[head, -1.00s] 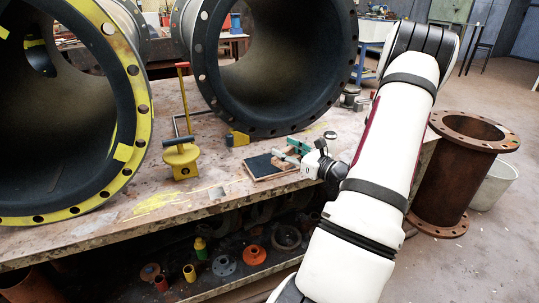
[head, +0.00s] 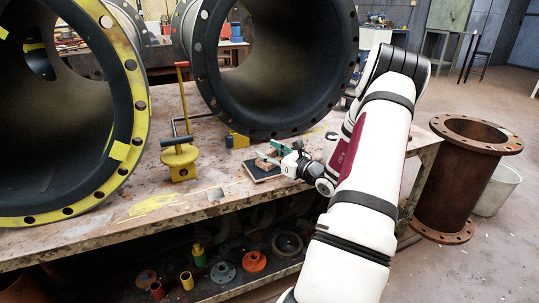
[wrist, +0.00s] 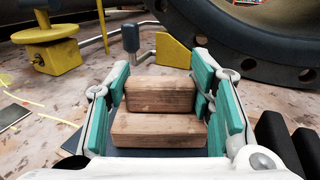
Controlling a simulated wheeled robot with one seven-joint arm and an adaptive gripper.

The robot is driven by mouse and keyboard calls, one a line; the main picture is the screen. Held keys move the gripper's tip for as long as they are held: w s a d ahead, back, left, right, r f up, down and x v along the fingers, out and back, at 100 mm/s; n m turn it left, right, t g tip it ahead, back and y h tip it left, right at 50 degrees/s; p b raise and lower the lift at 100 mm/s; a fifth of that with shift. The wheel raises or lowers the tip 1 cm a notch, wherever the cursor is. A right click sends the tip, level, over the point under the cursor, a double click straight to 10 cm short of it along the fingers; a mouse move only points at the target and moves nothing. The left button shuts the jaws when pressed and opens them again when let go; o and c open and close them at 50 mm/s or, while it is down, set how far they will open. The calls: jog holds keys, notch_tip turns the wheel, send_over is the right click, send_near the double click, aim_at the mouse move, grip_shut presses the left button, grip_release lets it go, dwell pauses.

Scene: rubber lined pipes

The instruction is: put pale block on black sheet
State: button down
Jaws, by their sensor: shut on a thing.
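Two wooden blocks show between my fingers in the wrist view: a nearer one (wrist: 158,131) and a farther, slightly higher one (wrist: 160,95). I cannot tell which is the pale block, or whether they touch. My gripper (head: 279,155) has its teal fingers closed on wood; they also flank the blocks in the wrist view (wrist: 161,92). In the head view the held wood (head: 266,161) is over the black sheet (head: 258,171), which lies flat near the bench's front. A dark strip of the sheet shows below the blocks in the wrist view. Contact between wood and sheet is unclear.
A yellow stand (head: 180,160) is left of the sheet. A small yellow wedge (head: 239,140) is behind it, near the large black-lined pipe (head: 282,70). A yellow-rimmed pipe (head: 70,110) fills the left. Bare bench (head: 145,205) lies at front left.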

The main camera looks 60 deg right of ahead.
jog(key=c, duration=0.7)
grip_release()
jog(key=shift+f, duration=0.1)
jog(key=shift+c, duration=0.2)
